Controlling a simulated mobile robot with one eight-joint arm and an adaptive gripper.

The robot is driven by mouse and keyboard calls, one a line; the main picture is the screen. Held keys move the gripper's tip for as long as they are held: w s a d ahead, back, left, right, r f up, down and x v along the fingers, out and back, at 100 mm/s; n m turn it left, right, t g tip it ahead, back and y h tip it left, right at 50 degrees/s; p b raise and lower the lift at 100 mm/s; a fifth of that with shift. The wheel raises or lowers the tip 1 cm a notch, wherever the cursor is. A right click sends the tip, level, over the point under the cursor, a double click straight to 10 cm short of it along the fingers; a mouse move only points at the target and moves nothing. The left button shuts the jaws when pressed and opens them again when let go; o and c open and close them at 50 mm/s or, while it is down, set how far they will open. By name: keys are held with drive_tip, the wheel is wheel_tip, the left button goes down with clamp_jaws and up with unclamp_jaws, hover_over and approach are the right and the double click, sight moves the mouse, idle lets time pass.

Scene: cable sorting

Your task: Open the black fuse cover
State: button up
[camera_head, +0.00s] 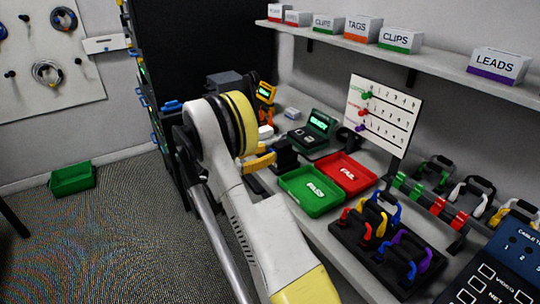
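My arm reaches up from the bottom of the view over the left edge of the bench, and its large white joint with black and yellow rings blocks part of the bench. An orange-yellow part that looks like my gripper (260,161) shows just right of this joint. Its fingertips are not clear, so I cannot tell whether it is open or shut. A small black block (286,153) stands right beside it, close to or touching it. It may be the black fuse cover, but I cannot be sure. No lifted lid can be made out.
A green PASS tray (296,205) and a red FAIL tray (364,178) lie right of the black block. A green tester (319,124) stands behind. A dark rack (350,240) of coloured cables is at the front right. A shelf (435,62) with labelled boxes hangs above.

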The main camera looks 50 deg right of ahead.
drive_tip(key=shift+x, duration=0.85)
drive_tip(key=shift+w, duration=0.1)
drive_tip(key=shift+d, duration=0.1)
clamp_jaws()
